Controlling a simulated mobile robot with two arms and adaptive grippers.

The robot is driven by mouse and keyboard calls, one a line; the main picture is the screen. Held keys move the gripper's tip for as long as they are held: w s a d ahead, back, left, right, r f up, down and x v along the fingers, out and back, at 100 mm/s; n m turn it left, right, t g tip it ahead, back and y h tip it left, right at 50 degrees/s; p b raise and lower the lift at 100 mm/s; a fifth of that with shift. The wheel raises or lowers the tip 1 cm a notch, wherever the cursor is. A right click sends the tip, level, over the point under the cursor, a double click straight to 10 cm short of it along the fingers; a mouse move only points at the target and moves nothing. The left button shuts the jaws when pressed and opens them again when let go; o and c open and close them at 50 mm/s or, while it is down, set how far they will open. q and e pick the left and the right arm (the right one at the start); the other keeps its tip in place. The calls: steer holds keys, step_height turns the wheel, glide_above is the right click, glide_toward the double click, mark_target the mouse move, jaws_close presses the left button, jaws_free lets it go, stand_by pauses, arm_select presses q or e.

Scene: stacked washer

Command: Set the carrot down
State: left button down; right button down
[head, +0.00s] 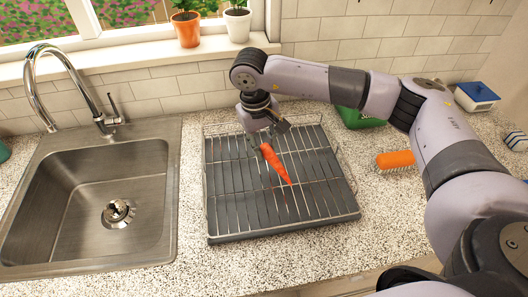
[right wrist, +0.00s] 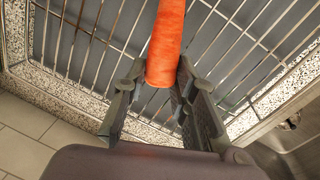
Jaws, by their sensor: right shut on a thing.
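The orange carrot (head: 274,163) is held by my right gripper (head: 265,144) over the dish rack (head: 335,217) on the counter. The gripper points down and is shut on the carrot's thick end. The tip slants toward the lower right in the head view. In the right wrist view the carrot (right wrist: 165,45) sits between the two fingers (right wrist: 160,85), with the rack's wires (right wrist: 90,40) behind it. I cannot tell whether the carrot touches the rack. My left gripper is not in view.
A steel sink (head: 85,200) with a faucet (head: 75,85) is at left. An orange brush (head: 396,160), a green thing (head: 358,118) and a blue-and-white box (head: 476,96) lie at right. Two potted plants (head: 186,28) stand on the sill. The rack's front part is empty.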

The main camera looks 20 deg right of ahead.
mark_target(264, 164)
step_height(264, 164, down, 3)
steer(key=shift+f+p, duration=0.1)
steer(key=shift+p, duration=0.45)
steer(key=shift+f, duration=0.4)
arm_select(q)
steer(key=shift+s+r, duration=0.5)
arm_select(e)
steer(key=shift+f, duration=0.1)
steer(key=shift+f, duration=0.15)
steer(key=c, duration=1.3)
jaws_free()
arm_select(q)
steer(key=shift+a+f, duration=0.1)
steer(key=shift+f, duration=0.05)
